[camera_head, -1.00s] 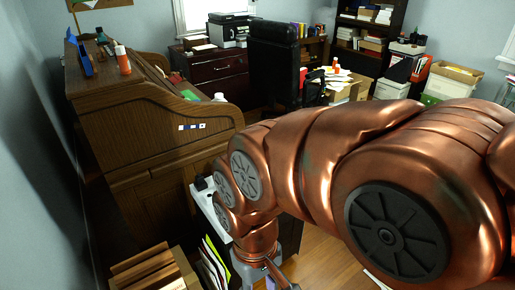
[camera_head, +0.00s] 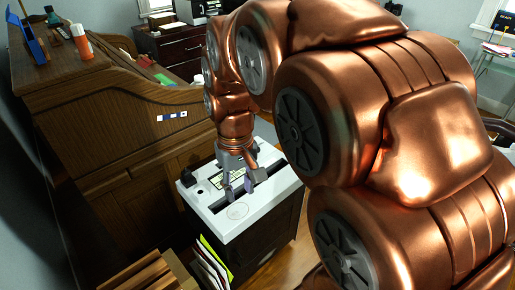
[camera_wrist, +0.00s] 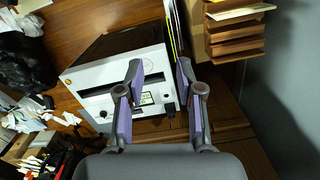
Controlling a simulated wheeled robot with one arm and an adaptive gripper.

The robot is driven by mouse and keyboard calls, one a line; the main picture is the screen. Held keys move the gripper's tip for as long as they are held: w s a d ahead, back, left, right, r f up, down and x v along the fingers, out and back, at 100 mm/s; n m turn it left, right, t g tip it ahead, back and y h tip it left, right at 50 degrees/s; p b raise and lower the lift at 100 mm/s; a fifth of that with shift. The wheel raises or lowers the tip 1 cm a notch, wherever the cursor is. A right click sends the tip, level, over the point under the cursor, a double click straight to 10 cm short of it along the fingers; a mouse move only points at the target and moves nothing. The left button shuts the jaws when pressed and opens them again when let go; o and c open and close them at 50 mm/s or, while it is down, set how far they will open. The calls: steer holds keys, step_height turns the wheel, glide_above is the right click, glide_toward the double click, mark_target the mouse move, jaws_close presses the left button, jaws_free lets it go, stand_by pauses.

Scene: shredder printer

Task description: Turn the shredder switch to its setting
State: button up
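The shredder (camera_head: 262,205) has a white top and a dark body, and stands beside the wooden desk. A small black raised block (camera_head: 188,178), which looks like the switch, sits at the top's left corner. In the wrist view this block (camera_wrist: 170,108) shows near the top's right edge, between my fingers and beside a label. A small round knob (camera_wrist: 103,114) shows further left; I cannot tell its function. My gripper (camera_head: 238,191) points down over the shredder top, right of the black block. Its fingers (camera_wrist: 160,72) are apart with nothing between them. Whether they touch the top is unclear.
The roll-top desk (camera_head: 95,115) stands close on the left of the shredder. Upright folders (camera_head: 212,262) and a wooden tray (camera_head: 150,275) are at the near side.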

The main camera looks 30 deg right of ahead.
steer(key=w+d+f+t+b, duration=0.1)
steer(key=w+d+f+b, duration=0.15)
steer(key=w+d, duration=0.4)
steer(key=w+d+f+b, duration=0.2)
steer(key=w+d+f, duration=0.15)
steer(key=w, duration=0.65)
steer(key=w+d+f+t+b, duration=0.1)
steer(key=w+d+f+b, duration=0.15)
steer(key=w+d, duration=0.5)
steer(key=w+d+f+n+t+b, duration=0.25)
steer(key=w+d+f+b, duration=0.45)
steer(key=w+d+f, duration=0.8)
steer(key=shift+t, duration=0.35)
steer(key=shift+s+d+f+x, duration=0.1)
steer(key=shift+s+d+x, duration=0.05)
steer(key=shift+x, duration=1.2)
steer(key=shift+s+d+f+x, duration=0.1)
steer(key=shift+s+d+x, duration=0.05)
steer(key=shift+x, duration=1.25)
steer(key=shift+s+d+x, duration=0.1)
steer(key=shift+s+x, duration=0.05)
steer(key=shift+x, duration=1.2)
steer(key=shift+c, duration=0.2)
jaws_close()
